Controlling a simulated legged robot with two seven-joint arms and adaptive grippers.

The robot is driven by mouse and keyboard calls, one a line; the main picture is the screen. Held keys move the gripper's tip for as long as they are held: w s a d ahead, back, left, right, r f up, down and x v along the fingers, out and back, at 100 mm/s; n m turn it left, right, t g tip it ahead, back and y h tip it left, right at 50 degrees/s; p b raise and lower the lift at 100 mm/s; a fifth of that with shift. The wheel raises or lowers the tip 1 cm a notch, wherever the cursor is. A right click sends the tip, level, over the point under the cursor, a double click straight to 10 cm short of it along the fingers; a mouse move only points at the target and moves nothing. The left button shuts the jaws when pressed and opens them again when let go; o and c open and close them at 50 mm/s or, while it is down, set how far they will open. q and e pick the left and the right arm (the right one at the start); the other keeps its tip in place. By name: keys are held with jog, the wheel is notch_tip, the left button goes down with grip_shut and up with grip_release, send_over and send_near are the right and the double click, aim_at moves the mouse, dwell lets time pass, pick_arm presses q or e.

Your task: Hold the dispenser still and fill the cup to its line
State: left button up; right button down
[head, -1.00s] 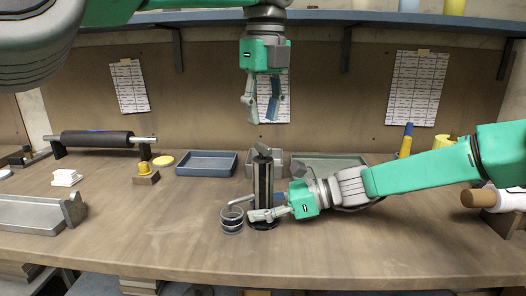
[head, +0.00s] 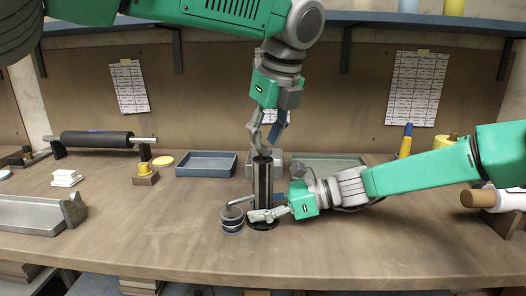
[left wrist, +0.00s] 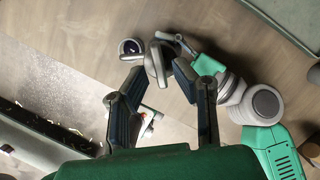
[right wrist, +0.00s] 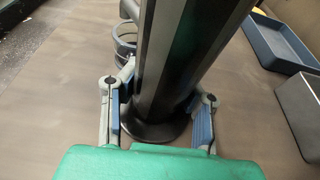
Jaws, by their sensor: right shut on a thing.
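The dispenser (head: 263,182), a dark upright column on a round black base, stands on the bench in the head view. The cup (head: 232,221), small and dark with a pale band, stands just left of it under the spout; its fill level cannot be told. My right gripper (head: 268,213) is shut around the dispenser's lower column, one finger on each side in the right wrist view (right wrist: 158,100). My left gripper (head: 262,142) is above the dispenser's top. In the left wrist view its fingers are apart, with the grey dispenser head (left wrist: 158,62) between their tips.
Behind stand a blue tray (head: 206,171), a small grey bin (head: 276,158) and a wide green-grey tray (head: 325,172). A black roller (head: 97,139) and a metal tray (head: 30,213) lie left. The bench front is clear.

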pick_arm(q)
jog(key=shift+x, duration=0.75)
grip_shut()
jog(key=shift+m, duration=0.4)
jog(key=m+h, duration=0.1)
jog(key=m, duration=0.3)
jog(key=shift+a+t, duration=0.1)
jog(key=shift+t, duration=0.2)
jog(key=shift+m+h, duration=0.9)
jog(key=shift+m, duration=1.6)
jog(key=shift+a+m+g+h, duration=0.15)
jog(key=shift+m+h, duration=0.3)
jog(key=shift+m, duration=1.2)
jog(key=shift+m+g+h, duration=0.25)
jog(key=shift+m+h, duration=0.2)
jog(key=shift+m, duration=1.2)
